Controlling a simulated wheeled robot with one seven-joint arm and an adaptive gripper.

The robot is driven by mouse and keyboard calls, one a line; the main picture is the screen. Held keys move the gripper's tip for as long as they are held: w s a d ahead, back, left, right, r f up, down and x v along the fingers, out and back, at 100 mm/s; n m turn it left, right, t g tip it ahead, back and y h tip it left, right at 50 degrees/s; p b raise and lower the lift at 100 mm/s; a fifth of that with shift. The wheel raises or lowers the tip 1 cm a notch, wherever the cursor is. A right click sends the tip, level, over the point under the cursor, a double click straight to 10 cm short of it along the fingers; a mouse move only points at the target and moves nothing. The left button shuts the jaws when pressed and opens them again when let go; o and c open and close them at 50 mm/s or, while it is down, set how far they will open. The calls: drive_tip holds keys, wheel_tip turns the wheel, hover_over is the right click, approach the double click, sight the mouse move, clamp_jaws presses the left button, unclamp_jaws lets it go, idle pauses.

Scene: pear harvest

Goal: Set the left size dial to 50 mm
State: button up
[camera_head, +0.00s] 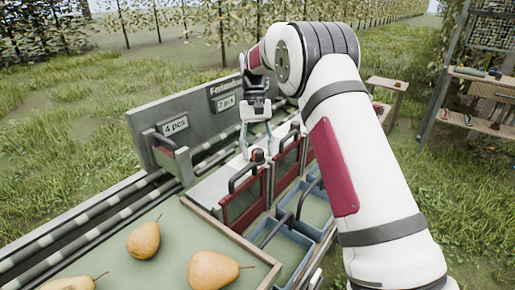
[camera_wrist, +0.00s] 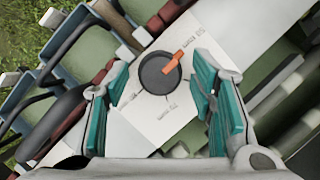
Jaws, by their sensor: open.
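In the wrist view a round dark grey dial (camera_wrist: 156,78) sits on a white plate (camera_wrist: 130,125). Its orange pointer (camera_wrist: 173,61) points to the upper right, toward a small printed mark. In the head view my gripper (camera_head: 258,142) reaches down over the white plate (camera_head: 214,186); the dial cannot be made out there.
Red gates with black handles (camera_head: 243,205) stand beside the plate, with blue crates (camera_head: 285,252) in front. Pears (camera_head: 143,240) lie in a tray at the lower left. A grey panel (camera_head: 205,123) with "4 pcs" and "2 pcs" signs runs behind.

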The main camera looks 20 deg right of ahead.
drive_tip(key=v, duration=0.7)
drive_tip(key=shift+r, duration=0.2)
drive_tip(key=shift+w, duration=0.1)
